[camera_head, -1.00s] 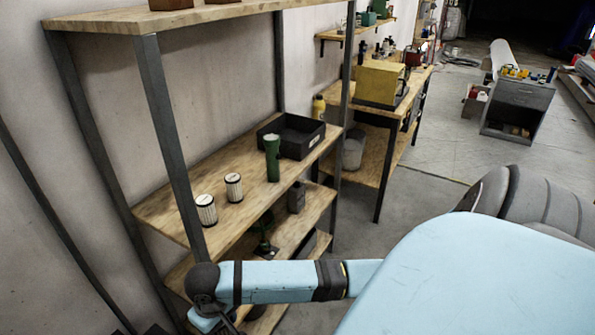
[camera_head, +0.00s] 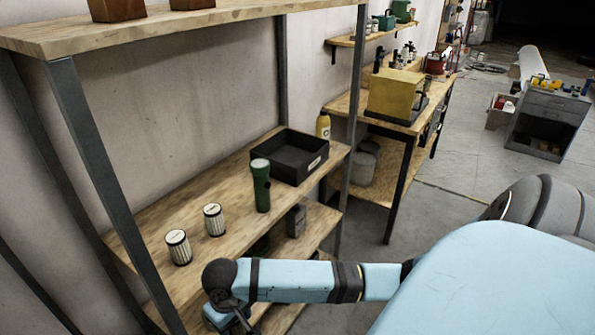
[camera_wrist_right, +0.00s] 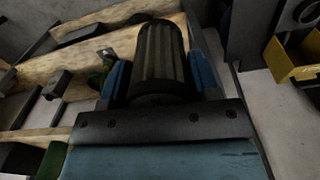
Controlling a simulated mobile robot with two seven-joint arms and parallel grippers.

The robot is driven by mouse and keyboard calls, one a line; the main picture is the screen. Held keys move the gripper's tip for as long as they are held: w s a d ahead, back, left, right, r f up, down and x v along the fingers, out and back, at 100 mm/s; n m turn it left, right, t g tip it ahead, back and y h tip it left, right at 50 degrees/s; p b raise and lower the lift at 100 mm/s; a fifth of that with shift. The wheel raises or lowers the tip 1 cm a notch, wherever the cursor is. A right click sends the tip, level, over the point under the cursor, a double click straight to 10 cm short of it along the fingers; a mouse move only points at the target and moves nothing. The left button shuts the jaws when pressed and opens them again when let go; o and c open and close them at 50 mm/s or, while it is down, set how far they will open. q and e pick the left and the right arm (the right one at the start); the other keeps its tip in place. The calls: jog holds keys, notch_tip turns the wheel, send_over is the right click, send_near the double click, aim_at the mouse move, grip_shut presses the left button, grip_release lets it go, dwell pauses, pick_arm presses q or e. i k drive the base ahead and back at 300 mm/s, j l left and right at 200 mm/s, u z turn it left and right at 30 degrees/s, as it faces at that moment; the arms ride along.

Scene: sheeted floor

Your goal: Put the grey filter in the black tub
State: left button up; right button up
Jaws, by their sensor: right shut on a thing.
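The black tub (camera_head: 304,174) stands on the middle wooden shelf in the head view, open at the top, and its visible inside looks empty. My right gripper (camera_wrist_right: 161,75) is shut on a dark grey, ribbed cylinder, the grey filter (camera_wrist_right: 160,52), in the right wrist view. The filter sits between the two blue fingers. In the head view my right arm reaches across in front of the shelves, but the filter and fingers cannot be made out there. My left gripper is in neither view.
Two pale ribbed filters (camera_head: 178,247) (camera_head: 214,219) and a green flashlight (camera_head: 261,186) stand on the middle shelf, the flashlight just in front of the tub. Metal posts (camera_head: 107,170) and the upper shelf (camera_head: 200,22) frame the space. A yellow box (camera_head: 394,95) is on the bench behind.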

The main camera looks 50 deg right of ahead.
aim_at(291, 162)
jog(key=l, duration=0.65)
jog(key=i+l, duration=0.15)
jog(key=l, duration=1.1)
jog(key=i, duration=0.05)
